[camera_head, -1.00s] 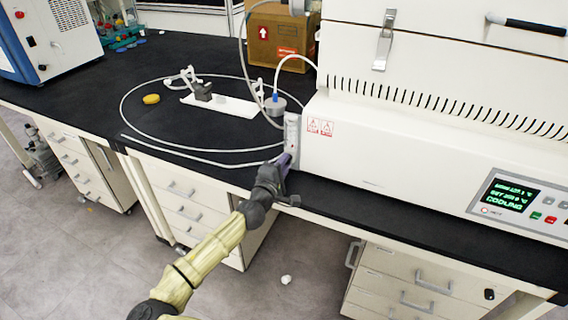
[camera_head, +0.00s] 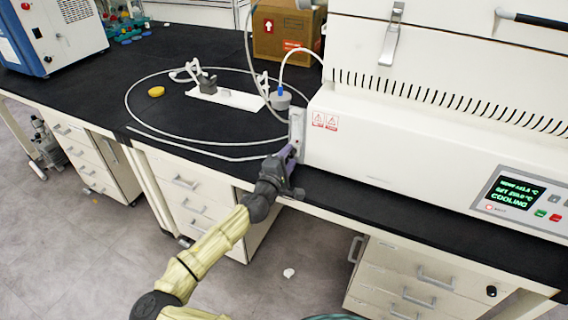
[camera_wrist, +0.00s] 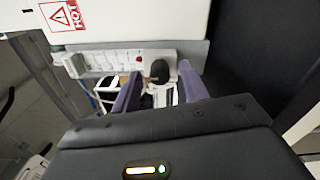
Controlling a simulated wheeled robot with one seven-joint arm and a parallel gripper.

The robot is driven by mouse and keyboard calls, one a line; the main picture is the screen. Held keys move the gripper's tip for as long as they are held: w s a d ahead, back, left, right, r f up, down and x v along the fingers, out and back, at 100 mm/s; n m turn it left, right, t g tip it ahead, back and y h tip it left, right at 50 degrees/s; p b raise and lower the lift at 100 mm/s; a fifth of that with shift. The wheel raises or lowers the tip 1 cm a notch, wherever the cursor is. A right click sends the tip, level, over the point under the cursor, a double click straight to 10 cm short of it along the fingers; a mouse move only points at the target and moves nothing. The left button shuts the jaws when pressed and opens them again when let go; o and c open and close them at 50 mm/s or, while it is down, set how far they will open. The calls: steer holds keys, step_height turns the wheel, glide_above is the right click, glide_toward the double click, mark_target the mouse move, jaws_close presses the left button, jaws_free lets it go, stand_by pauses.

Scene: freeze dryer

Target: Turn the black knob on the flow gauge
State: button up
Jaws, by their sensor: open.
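The flow gauge (camera_head: 297,125) is a slim pale block upright at the left end of the big white machine, above the bench edge. In the wrist view the gauge (camera_wrist: 112,60) is a pale strip with markings and a small red spot. Its black knob (camera_wrist: 160,70) is at the strip's right part, between my two purple fingers. My gripper (camera_wrist: 159,82) is open, with a finger on each side of the knob; I cannot tell whether either touches it. In the head view my gripper (camera_head: 291,154) is just below the gauge and hides the knob.
The white machine (camera_head: 400,150) fills the right side, with a lit display panel (camera_head: 520,195). A tube (camera_head: 135,118) loops over the black bench around a white stand (camera_head: 225,97). A yellow object (camera_head: 156,91) and a cardboard box (camera_head: 285,35) are on the bench.

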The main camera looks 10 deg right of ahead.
steer(key=v, duration=1.7)
steer(key=shift+s+b, duration=0.15)
steer(key=shift+b, duration=0.2)
steer(key=shift+a, duration=0.1)
